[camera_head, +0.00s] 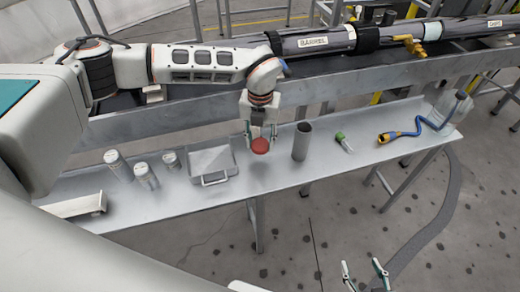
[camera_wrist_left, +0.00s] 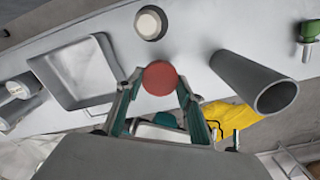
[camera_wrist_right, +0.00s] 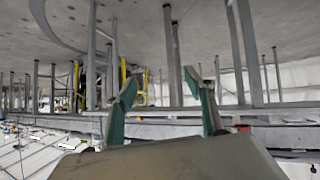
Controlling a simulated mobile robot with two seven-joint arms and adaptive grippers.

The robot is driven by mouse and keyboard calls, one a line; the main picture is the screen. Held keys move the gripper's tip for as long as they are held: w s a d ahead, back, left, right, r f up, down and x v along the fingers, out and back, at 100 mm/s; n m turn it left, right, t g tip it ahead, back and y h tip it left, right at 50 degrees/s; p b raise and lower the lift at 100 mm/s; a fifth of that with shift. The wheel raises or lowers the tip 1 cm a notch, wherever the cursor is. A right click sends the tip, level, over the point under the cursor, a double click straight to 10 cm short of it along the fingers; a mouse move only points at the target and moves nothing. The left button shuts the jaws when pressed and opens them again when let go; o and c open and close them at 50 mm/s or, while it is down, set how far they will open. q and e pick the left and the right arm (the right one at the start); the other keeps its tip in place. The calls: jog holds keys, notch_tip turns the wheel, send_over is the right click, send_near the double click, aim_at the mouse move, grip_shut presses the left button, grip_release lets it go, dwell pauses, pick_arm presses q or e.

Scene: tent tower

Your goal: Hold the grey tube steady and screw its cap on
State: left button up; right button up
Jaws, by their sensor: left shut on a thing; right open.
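The grey tube (camera_head: 302,142) stands upright on the metal bench, its open top bare. In the left wrist view the tube (camera_wrist_left: 250,80) shows its hollow mouth, to the right of my gripper. My left gripper (camera_head: 260,138) is shut on the round red cap (camera_head: 260,146) and holds it just left of the tube, apart from it. The cap (camera_wrist_left: 160,78) sits between the left fingertips in the left wrist view. My right gripper (camera_head: 366,272) is open and empty, low in front of the bench; its spread fingers (camera_wrist_right: 168,92) show in the right wrist view.
On the metal bench (camera_head: 225,195) stand several light canisters (camera_head: 118,165) and a shallow metal tray (camera_head: 212,164) at left. A green-topped item (camera_head: 342,140), a yellow-and-blue tool (camera_head: 395,136) and a clear container (camera_head: 452,108) are at right. A long barrel (camera_head: 310,42) lies behind.

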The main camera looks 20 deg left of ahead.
aim_at(260, 144)
pick_arm(q)
notch_tip(260, 144, up, 14)
jog(key=shift+p, duration=0.3)
pick_arm(e)
jog(key=shift+s+a, duration=0.1)
jog(key=shift+s, duration=0.2)
jog(key=shift+r, duration=0.1)
jog(key=shift+c, duration=0.2)
